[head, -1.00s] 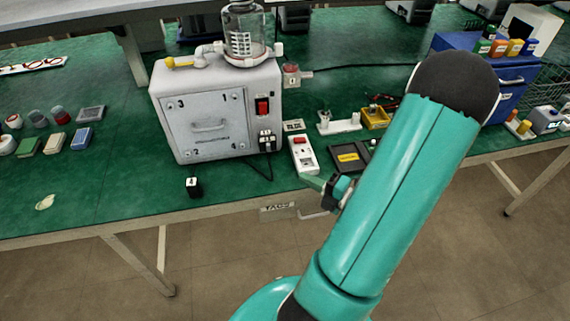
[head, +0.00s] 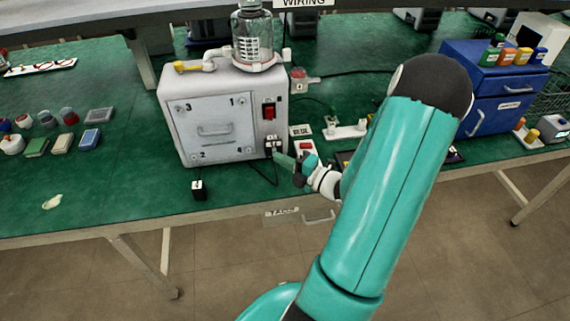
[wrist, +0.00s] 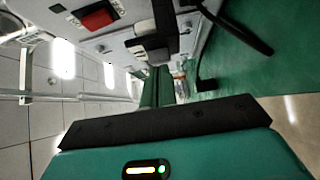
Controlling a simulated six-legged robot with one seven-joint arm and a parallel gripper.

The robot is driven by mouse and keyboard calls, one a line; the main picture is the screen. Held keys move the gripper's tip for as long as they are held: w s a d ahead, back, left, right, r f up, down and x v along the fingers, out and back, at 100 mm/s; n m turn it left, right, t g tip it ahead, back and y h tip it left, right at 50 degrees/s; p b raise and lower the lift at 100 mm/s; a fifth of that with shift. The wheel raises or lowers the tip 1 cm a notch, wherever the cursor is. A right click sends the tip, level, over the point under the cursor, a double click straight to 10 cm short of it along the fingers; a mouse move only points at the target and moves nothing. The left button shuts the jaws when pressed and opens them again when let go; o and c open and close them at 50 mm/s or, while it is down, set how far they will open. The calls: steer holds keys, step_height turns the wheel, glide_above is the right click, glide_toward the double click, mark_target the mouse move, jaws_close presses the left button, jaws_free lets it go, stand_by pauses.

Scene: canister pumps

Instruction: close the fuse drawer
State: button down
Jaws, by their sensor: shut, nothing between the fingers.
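The white canister pump (head: 215,110) stands on the green bench, with a red switch (head: 268,111) on its front. Below the switch is the small black-and-white power inlet with the fuse drawer (head: 272,143). In the wrist view, the fuse drawer area (wrist: 147,42) shows as pale and black blocks beside the red switch (wrist: 97,18); I cannot tell how far the drawer sticks out. My gripper (head: 284,161) is shut and empty, just below and right of the inlet. Its teal fingers (wrist: 156,86) point toward the inlet; contact cannot be told.
A black cord (head: 263,172) hangs below the inlet. A small black numbered block (head: 199,190) stands by the bench's front edge. A white-and-red device (head: 305,148) lies right of the pump, partly behind my gripper. A blue cabinet (head: 490,108) stands at right. The bench left of the pump holds small items.

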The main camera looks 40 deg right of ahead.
mark_target(278, 140)
steer(key=w+d, duration=0.1)
steer(key=w, duration=0.1)
steer(key=w+d, duration=0.3)
steer(key=w, duration=0.2)
steer(key=shift+d, duration=0.4)
steer(key=shift+s+a, duration=0.1)
steer(key=shift+a, duration=0.05)
